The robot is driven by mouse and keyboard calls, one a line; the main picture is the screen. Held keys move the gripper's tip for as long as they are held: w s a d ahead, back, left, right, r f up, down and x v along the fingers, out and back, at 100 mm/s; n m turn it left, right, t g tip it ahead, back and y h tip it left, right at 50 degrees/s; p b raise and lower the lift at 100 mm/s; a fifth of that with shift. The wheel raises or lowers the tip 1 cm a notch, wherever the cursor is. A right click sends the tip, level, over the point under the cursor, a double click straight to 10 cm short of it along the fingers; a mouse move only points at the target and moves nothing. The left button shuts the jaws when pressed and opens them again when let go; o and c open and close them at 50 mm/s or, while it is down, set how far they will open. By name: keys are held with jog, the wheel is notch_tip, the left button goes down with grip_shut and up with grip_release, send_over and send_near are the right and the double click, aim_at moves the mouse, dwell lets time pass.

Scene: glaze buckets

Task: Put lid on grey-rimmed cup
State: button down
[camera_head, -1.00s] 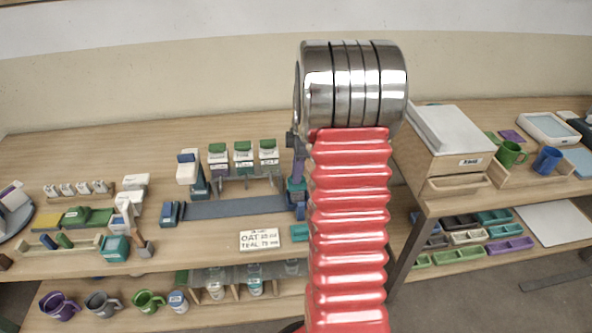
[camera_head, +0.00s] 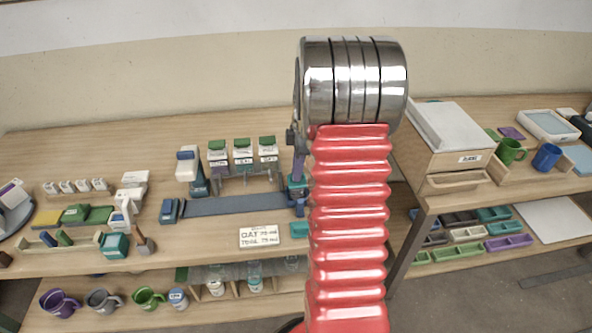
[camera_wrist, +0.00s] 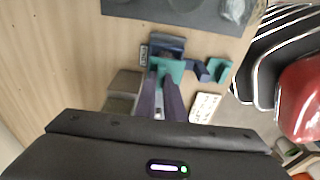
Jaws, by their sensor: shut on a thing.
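My gripper (camera_wrist: 160,80) points down over the table with its dark purple fingers close together. It is shut on a small teal piece (camera_wrist: 172,68) at the fingertips; I cannot tell if this is the lid. In the head view my gripper (camera_head: 298,172) is partly hidden behind my red arm, at the right end of a grey-blue strip. A grey mug (camera_head: 103,302) stands on the lower shelf at left, between a purple mug (camera_head: 60,304) and a green mug (camera_head: 148,299). No grey rim on another cup can be made out.
A dark blue block (camera_wrist: 168,43) lies just beyond the fingertips. A written card (camera_head: 260,236) lies nearby on the table. Several green-topped cartons (camera_head: 242,153) stand behind the strip (camera_head: 235,205). A drawer box (camera_head: 450,150) stands at right. Bare table lies at the back left.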

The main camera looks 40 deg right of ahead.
jog(key=shift+f, duration=0.2)
jog(key=c, duration=1.8)
grip_release()
jog(key=shift+o, duration=0.2)
jog(key=shift+r, duration=0.1)
jog(key=shift+r, duration=3.4)
jog(key=shift+m, duration=0.3)
